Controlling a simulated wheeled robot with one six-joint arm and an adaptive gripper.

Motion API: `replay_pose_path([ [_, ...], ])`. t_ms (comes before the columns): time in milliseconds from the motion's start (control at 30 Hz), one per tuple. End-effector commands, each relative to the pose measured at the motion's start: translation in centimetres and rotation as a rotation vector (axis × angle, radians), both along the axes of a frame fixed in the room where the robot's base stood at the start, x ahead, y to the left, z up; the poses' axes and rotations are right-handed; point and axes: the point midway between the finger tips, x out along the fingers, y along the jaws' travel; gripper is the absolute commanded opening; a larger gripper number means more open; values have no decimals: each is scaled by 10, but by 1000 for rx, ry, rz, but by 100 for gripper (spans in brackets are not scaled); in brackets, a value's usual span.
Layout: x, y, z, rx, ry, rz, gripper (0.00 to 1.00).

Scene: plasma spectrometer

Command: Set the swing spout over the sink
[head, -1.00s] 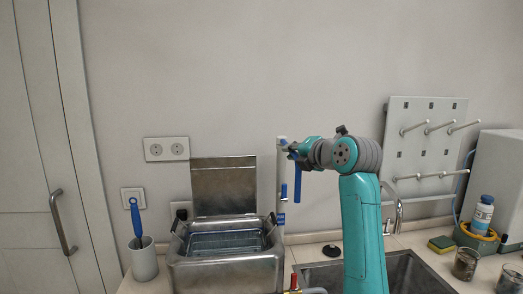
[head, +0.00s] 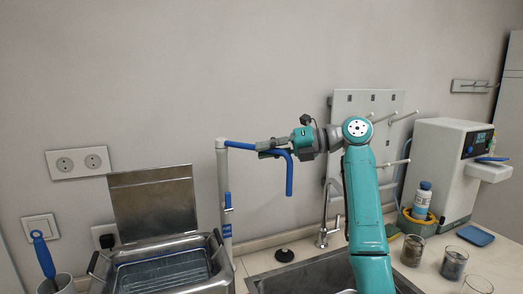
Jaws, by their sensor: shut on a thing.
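The swing spout (head: 289,177) is a blue tube on top of a pale upright pipe (head: 223,185). It reaches right from the pipe top and bends down to an open end. My gripper (head: 268,150) is shut on the spout's horizontal stretch, reaching in from the right and partly hiding it. The steel sink (head: 270,284) lies low in the picture, partly hidden by my arm. The spout's down-turned end is high above the sink's left part in the picture; its exact depth over the basin I cannot tell.
A steel bath (head: 190,262) with a raised lid (head: 153,207) stands left of the pipe. A sink tap (head: 324,215) and a grey peg board (head: 345,130) are behind my arm. Glass beakers (head: 453,262) and a white instrument (head: 443,165) stand at the right.

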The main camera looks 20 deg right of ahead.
Motion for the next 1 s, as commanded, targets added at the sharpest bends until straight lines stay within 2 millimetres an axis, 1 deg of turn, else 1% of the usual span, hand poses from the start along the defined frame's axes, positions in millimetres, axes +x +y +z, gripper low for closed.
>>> replay_pose_path([
  [233, 1, 3, 0, 0, 2, 52, 0],
  [667, 1, 3, -1, 0, 2, 59, 0],
  [700, 1, 3, -1, 0, 2, 59, 27],
  [767, 1, 3, -1, 0, 1, 58, 42],
  [1000, 1, 2, 0, 0, 2, 58, 42],
])
